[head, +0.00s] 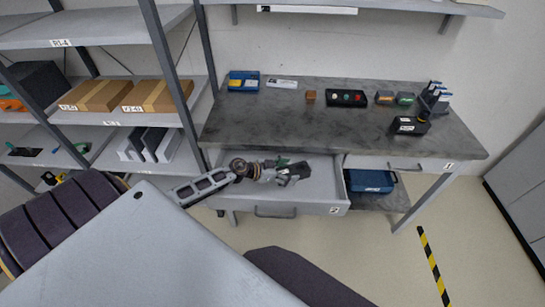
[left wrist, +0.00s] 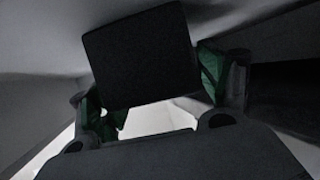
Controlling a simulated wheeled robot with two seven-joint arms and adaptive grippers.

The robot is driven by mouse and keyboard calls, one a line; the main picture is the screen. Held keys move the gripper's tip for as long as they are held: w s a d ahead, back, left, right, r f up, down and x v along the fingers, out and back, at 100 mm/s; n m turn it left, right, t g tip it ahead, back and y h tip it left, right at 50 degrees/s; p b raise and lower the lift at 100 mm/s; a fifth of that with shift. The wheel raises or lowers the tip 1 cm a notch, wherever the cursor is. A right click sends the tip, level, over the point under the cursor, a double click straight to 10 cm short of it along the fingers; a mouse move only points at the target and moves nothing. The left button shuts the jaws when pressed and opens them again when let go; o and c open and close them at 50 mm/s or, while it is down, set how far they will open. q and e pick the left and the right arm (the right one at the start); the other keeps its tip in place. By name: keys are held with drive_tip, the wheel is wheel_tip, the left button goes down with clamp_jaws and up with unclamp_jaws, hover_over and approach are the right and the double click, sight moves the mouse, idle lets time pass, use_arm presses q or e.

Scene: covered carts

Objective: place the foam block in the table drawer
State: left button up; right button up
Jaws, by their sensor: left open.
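The table drawer (head: 325,192), labelled 2, is pulled open under the left half of the grey table. My left gripper (head: 288,171) reaches in from the left and is over or inside the drawer. In the left wrist view a dark block (left wrist: 140,55), which looks like the foam block, lies between the green-padded fingers of my left gripper (left wrist: 155,95). The jaws are open, and I cannot tell whether they touch the block. In the head view the block is hard to tell from the dark gripper parts. My right gripper is not in view.
The table top (head: 280,125) holds a blue box (head: 244,81), a button panel (head: 346,98) and several small items at the back and right. A shelf rack with cardboard boxes (head: 157,96) stands left. A blue bin (head: 370,181) sits below the table's closed drawer.

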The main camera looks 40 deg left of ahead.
sight(286, 171)
use_arm(q)
drive_tip(key=shift+v, duration=1.2)
drive_tip(key=shift+s+a+r, duration=0.25)
drive_tip(key=shift+s+a, duration=0.1)
drive_tip(key=shift+s, duration=0.2)
drive_tip(key=shift+s+a+r, duration=0.2)
drive_tip(key=shift+s+a, duration=0.15)
drive_tip(key=shift+s, duration=0.1)
drive_tip(key=shift+v, duration=1.25)
drive_tip(key=shift+s+a+r+p, duration=0.25)
drive_tip(key=shift+s+a+p, duration=0.05)
drive_tip(key=shift+s, duration=0.1)
drive_tip(key=shift+v, duration=1.65)
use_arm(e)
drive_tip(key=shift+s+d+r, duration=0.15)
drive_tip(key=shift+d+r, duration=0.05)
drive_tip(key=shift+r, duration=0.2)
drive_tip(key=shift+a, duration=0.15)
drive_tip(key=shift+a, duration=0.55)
